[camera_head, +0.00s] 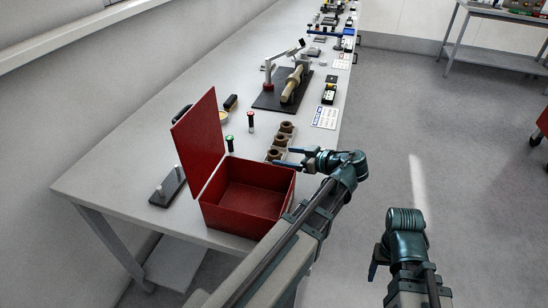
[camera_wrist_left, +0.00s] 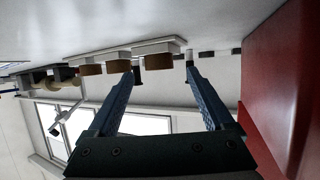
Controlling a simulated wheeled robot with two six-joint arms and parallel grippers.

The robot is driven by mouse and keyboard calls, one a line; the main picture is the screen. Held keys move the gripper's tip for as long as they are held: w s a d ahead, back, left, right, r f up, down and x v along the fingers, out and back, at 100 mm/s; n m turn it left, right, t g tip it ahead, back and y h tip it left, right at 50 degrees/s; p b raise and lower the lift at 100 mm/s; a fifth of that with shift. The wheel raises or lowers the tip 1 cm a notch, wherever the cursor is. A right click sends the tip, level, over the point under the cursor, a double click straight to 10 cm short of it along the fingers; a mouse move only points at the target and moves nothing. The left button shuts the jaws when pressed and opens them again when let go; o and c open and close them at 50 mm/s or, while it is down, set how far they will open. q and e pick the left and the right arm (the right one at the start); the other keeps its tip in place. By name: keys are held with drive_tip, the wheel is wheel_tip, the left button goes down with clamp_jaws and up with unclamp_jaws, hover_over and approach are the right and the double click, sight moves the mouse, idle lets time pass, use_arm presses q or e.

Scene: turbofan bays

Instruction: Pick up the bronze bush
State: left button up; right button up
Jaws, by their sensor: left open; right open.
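Brown, bronze-coloured bushes stand in a row on a pale holder (camera_head: 268,158) on the bench: a far one (camera_head: 287,127), a middle one (camera_head: 281,140) and a near one (camera_head: 273,153). My left gripper (camera_head: 278,157) is open at the near end of the row, its fingers pointing left. The inverted left wrist view shows the holder (camera_wrist_left: 175,45) and the nearest bush (camera_wrist_left: 159,61) framed between my open fingertips (camera_wrist_left: 160,72). I cannot tell whether the fingers surround it. My right gripper (camera_head: 373,270) is low at right, off the bench, apart from the bushes.
An open red box (camera_head: 248,222) with a raised lid (camera_head: 199,135) stands just in front of the left gripper; its red wall (camera_wrist_left: 275,75) fills the wrist view's right side. Green- and red-topped tools (camera_head: 229,144) stand behind. A black-based fixture (camera_head: 268,101) is farther along.

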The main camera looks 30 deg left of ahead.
sight(271, 153)
use_arm(q)
drive_tip(key=shift+b+x, duration=0.45)
drive_tip(key=shift+x, duration=1.55)
drive_tip(key=shift+w+r, duration=0.1)
drive_tip(key=shift+r, duration=0.1)
drive_tip(key=shift+c, duration=0.3)
clamp_jaws()
